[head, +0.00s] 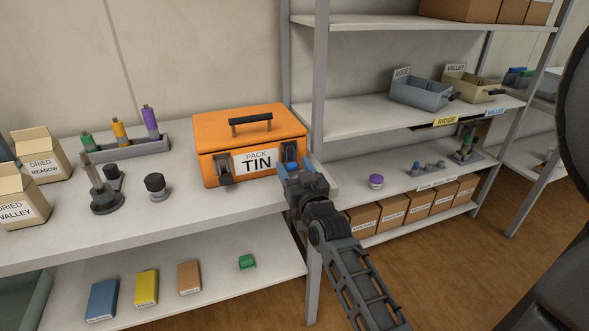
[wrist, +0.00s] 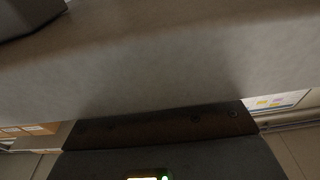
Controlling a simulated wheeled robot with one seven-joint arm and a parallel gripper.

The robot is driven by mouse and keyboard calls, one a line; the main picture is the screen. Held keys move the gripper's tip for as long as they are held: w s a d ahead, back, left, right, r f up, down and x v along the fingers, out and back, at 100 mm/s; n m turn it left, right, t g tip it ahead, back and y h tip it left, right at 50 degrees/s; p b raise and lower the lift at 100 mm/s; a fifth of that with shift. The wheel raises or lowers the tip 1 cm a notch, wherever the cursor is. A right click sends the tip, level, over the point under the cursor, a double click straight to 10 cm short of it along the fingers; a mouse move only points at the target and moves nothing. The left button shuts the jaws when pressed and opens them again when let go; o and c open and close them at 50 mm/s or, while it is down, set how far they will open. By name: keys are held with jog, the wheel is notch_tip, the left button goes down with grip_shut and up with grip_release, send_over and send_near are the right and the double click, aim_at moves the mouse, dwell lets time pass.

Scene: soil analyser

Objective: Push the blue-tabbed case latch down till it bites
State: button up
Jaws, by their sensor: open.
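The orange case (head: 240,140), labelled PACK TIN, stands closed on the bench, with a black handle on its lid. A grey latch with a dark tab (head: 225,180) hangs at the left of its front. The blue-tabbed latch (head: 288,152) is at the right of the front, mostly hidden by my gripper. My gripper (head: 296,170) is right at that front corner; blue shows around its fingertips, and I cannot tell whether it touches the latch or how far down the latch sits. The fingers do not show in the wrist view.
The white bench (head: 205,212) has clear room in front of the case. A dark weighted stand (head: 107,198) and a black-knobbed piece (head: 156,187) stand left of it. A shelf upright (head: 319,100) rises close to the right. The wrist view shows mostly a pale blank surface.

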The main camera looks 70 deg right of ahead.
jog(key=v, duration=0.7)
jog(key=shift+s+a, duration=0.25)
jog(key=shift+a, duration=0.05)
jog(key=shift+f, duration=0.1)
jog(key=s+a+n+t+y+p, duration=0.1)
jog(key=s+a+n+t+y, duration=0.2)
jog(key=a, duration=0.8)
jog(key=s+a+n+y+p, duration=0.15)
jog(key=a+y, duration=0.25)
jog(key=a, duration=0.7)
jog(key=s+a+r+n+y, duration=0.5)
jog(key=s+a+r+y, duration=0.1)
jog(key=s+a, duration=0.5)
jog(key=shift+s+a+r+g+y+p, duration=0.25)
jog(key=shift+s+a+g+y+p, duration=0.05)
jog(key=shift+s+y, duration=0.6)
jog(key=shift+n, duration=0.25)
